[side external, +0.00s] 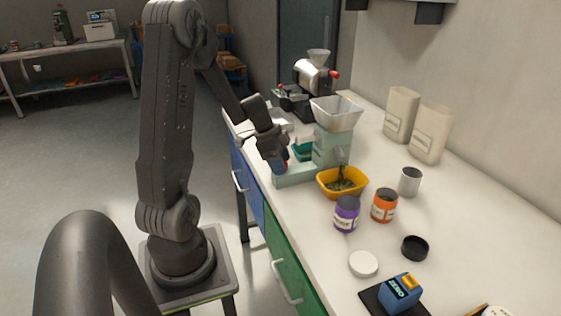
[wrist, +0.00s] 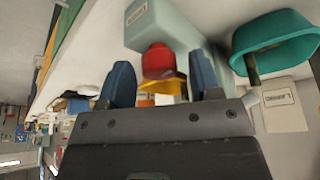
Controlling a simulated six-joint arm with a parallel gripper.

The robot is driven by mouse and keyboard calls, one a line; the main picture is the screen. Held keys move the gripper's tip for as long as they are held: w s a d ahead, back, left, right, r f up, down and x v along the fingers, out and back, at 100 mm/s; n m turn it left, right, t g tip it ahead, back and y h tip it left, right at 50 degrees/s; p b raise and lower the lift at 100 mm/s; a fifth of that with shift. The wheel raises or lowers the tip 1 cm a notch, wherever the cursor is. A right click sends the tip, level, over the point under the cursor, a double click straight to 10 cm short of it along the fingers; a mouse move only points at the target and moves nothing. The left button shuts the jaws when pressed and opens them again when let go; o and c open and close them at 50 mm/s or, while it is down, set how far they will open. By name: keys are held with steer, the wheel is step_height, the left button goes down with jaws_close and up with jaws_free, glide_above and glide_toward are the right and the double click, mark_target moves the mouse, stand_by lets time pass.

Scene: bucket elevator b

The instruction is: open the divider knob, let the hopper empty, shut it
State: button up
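The pale green divider machine (side external: 333,146) stands on the white bench with a pale hopper (side external: 336,112) on top; I see no grain in the hopper from this angle. A yellow tray (side external: 324,187) below its front holds dark green material, and a dark streak shows between machine and tray. A teal tray (side external: 302,152) is on the far side and also shows in the wrist view (wrist: 272,36). The red knob (wrist: 158,60) is between the blue fingers of my gripper (wrist: 161,70), with a gap on each side. In the side view my gripper (side external: 280,161) hides the knob's surroundings.
A purple-labelled jar (side external: 346,214), an orange-labelled jar (side external: 384,206) and a grey cup (side external: 409,181) stand near the yellow tray. Two beige containers (side external: 430,134) stand behind.

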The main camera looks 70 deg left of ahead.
steer(key=v, duration=1.3)
steer(key=shift+s+r, duration=0.15)
steer(key=shift+r, duration=0.25)
steer(key=shift+d, duration=0.1)
steer(key=s+d+r+n, duration=0.1)
steer(key=d+n, duration=0.1)
steer(key=d, duration=0.7)
steer(key=s+d+r+n+t+y, duration=0.1)
steer(key=s+d+n, duration=0.1)
steer(key=d, duration=0.8)
steer(key=s+d+r+n+y, duration=0.1)
steer(key=s+d+n, duration=0.1)
steer(key=d, duration=0.7)
steer(key=shift+d+r+t, duration=0.15)
steer(key=shift+d+t, duration=0.2)
steer(key=shift+t, duration=0.05)
